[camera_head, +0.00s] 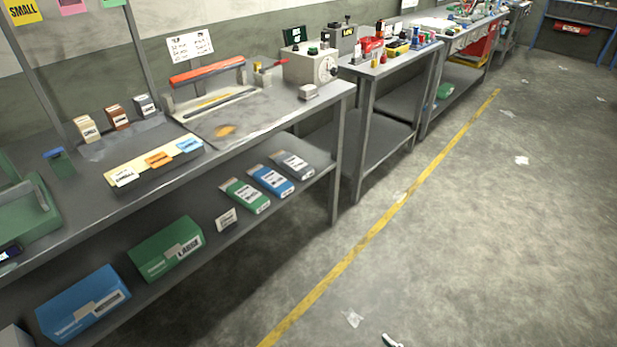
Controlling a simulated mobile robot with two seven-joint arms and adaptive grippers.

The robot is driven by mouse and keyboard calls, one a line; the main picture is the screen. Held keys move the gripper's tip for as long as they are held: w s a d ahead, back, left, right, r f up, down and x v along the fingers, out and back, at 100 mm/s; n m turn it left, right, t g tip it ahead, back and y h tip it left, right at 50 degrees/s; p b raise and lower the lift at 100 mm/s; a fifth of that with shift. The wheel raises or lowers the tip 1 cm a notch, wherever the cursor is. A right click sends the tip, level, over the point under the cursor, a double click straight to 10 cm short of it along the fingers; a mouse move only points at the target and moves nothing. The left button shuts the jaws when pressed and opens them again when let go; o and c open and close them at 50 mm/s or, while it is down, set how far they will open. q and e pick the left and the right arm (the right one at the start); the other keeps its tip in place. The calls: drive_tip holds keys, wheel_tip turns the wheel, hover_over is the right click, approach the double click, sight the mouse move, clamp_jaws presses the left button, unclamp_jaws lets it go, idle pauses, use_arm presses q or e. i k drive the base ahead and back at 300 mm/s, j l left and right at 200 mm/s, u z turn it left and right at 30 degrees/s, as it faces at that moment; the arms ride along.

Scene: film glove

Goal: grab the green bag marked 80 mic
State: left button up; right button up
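A flat green and white bag (245,195) lies on the lower shelf of the near bench, at the left end of a row of three similar bags. Its print is too small for me to read, so I cannot confirm the 80 mic mark. Beside it lie a blue and white bag (271,180) and a dark grey and white bag (294,164). A small white label card (226,219) stands just left of the green bag. Neither of my grippers can be made out in the head view.
A green box (167,249) and a blue box (84,303) stand further left on the lower shelf (203,246). The bench top (240,148) overhangs it. The floor right of the yellow line (368,240) is mostly clear, with scraps. A small dark and white thing (391,341) at the bottom edge is unclear.

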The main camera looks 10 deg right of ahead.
sight(252, 199)
drive_tip(key=i+l+u, duration=0.15)
drive_tip(key=i+l, duration=0.15)
drive_tip(key=i+l+u, duration=0.3)
drive_tip(key=i+l, duration=0.2)
drive_tip(key=l, duration=0.2)
drive_tip(key=i+l+u, duration=0.1)
drive_tip(key=i+l, duration=0.15)
drive_tip(key=l, duration=0.15)
drive_tip(key=i+l+u, duration=0.15)
drive_tip(key=l, duration=0.25)
drive_tip(key=i+l+u, duration=0.15)
drive_tip(key=l, duration=0.25)
drive_tip(key=i, duration=0.1)
